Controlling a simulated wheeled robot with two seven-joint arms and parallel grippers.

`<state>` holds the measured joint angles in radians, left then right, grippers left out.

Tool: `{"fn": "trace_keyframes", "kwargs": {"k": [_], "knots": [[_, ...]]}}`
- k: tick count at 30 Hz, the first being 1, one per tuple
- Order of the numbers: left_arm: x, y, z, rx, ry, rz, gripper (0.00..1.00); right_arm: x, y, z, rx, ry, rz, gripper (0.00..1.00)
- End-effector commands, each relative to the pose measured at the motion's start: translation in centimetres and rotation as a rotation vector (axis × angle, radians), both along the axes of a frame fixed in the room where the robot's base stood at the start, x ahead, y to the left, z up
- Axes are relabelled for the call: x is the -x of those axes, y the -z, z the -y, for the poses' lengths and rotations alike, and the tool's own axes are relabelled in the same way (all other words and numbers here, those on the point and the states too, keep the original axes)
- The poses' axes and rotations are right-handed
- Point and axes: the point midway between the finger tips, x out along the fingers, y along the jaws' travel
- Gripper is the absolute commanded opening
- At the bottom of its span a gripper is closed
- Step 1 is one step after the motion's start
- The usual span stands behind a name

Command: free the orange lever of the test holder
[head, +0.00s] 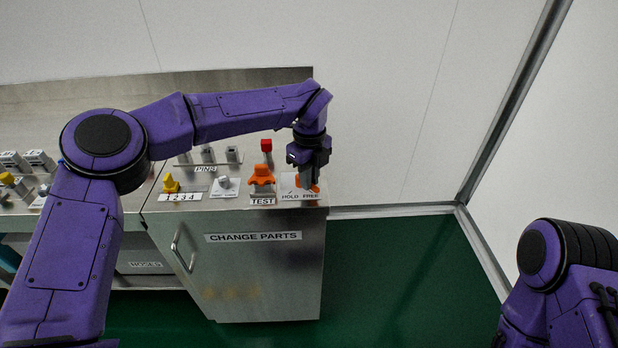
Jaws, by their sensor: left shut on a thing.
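The orange lever (315,188) of the test holder is at the right end of the metal cabinet top, by the label "HOLD FREE" (300,196). My left gripper (307,184) points down over it and is shut on it; the fingers hide most of the lever. An orange knob-shaped part (262,175) stands on the holder with the "TEST" label (262,201), just left of the gripper. Which way the lever is turned cannot be told. My right gripper is out of view; only part of my right arm shows at the lower right.
The cabinet (255,265) is marked "CHANGE PARTS" and has a handle. A red-topped part (266,146), grey pins (208,155) and a yellow part (170,183) stand left of the gripper. A wall rises behind. Green floor (400,270) is clear to the right.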

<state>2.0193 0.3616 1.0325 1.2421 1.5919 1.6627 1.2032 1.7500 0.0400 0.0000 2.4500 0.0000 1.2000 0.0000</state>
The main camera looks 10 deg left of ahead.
Motion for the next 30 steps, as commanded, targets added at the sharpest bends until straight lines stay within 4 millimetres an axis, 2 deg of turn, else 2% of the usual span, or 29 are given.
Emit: {"fn": "trace_keyframes", "kwargs": {"k": [7, 8, 9, 10, 20, 23, 30], "knots": [[-0.1, -0.2, -0.1, 0.0, 0.0, 0.005, 0.0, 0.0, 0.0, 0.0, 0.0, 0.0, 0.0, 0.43], [-0.1, -0.2, -0.1, 0.0, 0.0, 0.005, 0.24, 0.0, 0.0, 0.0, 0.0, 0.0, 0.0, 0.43], [-0.1, -0.2, -0.1, 0.0, 0.0, 0.005, 0.38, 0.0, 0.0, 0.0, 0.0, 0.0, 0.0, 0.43], [-0.1, -0.1, -0.1, 0.0, 0.001, 0.005, 0.4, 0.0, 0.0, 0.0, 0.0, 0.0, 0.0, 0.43], [-0.1, -0.6, 0.0, -0.001, 0.001, 0.003, 0.4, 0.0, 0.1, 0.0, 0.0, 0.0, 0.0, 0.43], [-0.1, -2.2, 0.0, 0.0, 0.0, 0.006, 0.4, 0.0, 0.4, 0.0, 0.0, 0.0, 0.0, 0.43], [-0.1, -8.0, 0.0, 0.0, 0.0, 0.007, 0.4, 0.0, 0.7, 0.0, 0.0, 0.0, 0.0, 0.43]]}}
